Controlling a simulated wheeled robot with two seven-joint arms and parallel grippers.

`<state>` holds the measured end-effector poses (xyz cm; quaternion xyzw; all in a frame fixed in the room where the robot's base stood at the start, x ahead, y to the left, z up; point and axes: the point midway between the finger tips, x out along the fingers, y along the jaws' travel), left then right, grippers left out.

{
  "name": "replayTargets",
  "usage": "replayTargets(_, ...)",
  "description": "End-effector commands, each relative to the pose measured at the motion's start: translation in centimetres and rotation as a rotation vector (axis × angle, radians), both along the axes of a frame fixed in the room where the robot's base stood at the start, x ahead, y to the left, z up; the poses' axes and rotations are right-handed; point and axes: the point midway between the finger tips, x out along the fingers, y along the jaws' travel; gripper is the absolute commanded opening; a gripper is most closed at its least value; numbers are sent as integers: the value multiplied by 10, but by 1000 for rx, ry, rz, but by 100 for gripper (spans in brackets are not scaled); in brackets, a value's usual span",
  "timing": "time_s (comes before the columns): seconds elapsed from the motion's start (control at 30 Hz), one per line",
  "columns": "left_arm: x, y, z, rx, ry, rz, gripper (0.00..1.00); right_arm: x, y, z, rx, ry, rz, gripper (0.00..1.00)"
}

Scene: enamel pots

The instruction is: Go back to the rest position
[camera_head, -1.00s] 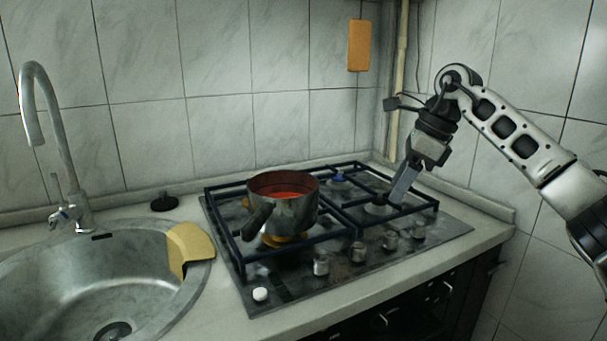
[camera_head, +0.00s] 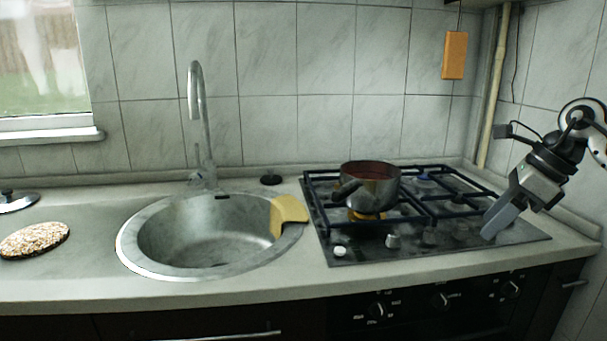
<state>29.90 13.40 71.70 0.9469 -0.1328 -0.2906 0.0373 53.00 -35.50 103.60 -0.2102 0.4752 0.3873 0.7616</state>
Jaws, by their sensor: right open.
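My right gripper (camera_head: 500,220) hangs in the air over the right end of the hob, at the right of the head view. Its fingers point down and to the left, and nothing shows between them. It is apart from the pot. The enamel pot (camera_head: 376,187) stands upright on the left front burner grate, with its dark handle toward the front left. Its inside looks reddish. My left gripper is out of view.
The black gas hob (camera_head: 400,250) has raised grates (camera_head: 440,215). A round steel sink (camera_head: 150,265) with a tall tap (camera_head: 197,110) lies left of it. A yellow board (camera_head: 289,210) rests on the sink rim. A speckled round mat (camera_head: 34,240) and a lid (camera_head: 17,201) lie at far left.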

Motion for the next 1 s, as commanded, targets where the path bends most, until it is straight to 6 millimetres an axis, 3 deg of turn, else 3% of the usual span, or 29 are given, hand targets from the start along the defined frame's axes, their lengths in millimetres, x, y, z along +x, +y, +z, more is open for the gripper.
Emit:
replayTargets(0.27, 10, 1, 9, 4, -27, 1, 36, 6, 80, -38, 228, 7, 64, 54)
replayTargets(0.37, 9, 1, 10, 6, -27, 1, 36, 3, 121, -54, 367, 28, 77, 54)
replayTargets(0.47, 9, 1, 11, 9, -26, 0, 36, -8, 175, -71, 581, 77, 68, 54)
replayTargets(0.5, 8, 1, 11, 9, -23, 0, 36, -16, 201, -77, 701, 113, 49, 54)
replayTargets(0.6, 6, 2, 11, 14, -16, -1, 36, -36, 254, -81, 1034, 235, -63, 54)
replayTargets(0.67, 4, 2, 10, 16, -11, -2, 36, -45, 274, -82, 1230, 328, -170, 54)
replayTargets(0.77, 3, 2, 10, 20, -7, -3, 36, -56, 288, -86, 1535, 508, -409, 54)
replayTargets(0.87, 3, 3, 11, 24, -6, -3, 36, -63, 282, -103, 1794, 710, -721, 54)
replayTargets(1.0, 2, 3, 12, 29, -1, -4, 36, -83, 255, -158, 2053, 1012, -1270, 54)
